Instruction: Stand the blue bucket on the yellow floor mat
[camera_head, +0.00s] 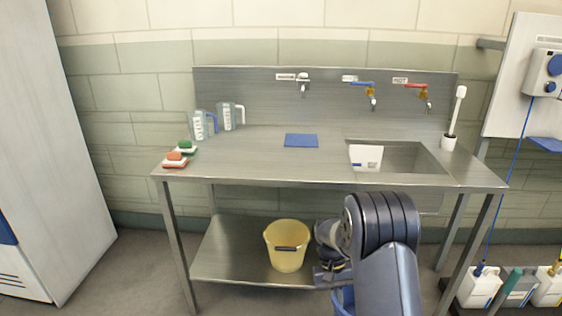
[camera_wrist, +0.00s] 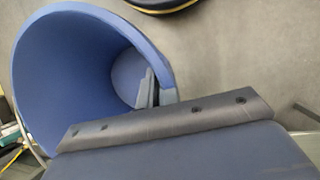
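The blue bucket (camera_wrist: 70,65) fills the left of the wrist view, its open mouth and inside showing. In the head view only a small part of the bucket (camera_head: 343,302) shows below my arm, which hides the rest. My gripper (camera_wrist: 156,90) is at the bucket's right rim, with one finger inside the wall and the other against the outside; it looks shut on the rim. In the head view my gripper (camera_head: 328,277) is partly hidden, low in front of the steel table. No yellow floor mat can be made out in either view.
A steel sink table (camera_head: 250,170) stands ahead, with a yellow bucket (camera_head: 287,255) on its lower shelf. Several containers (camera_head: 480,287) are at the right. A white cabinet (camera_head: 50,150) stands left. Grey floor (camera_wrist: 230,60) is bare beside the blue bucket.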

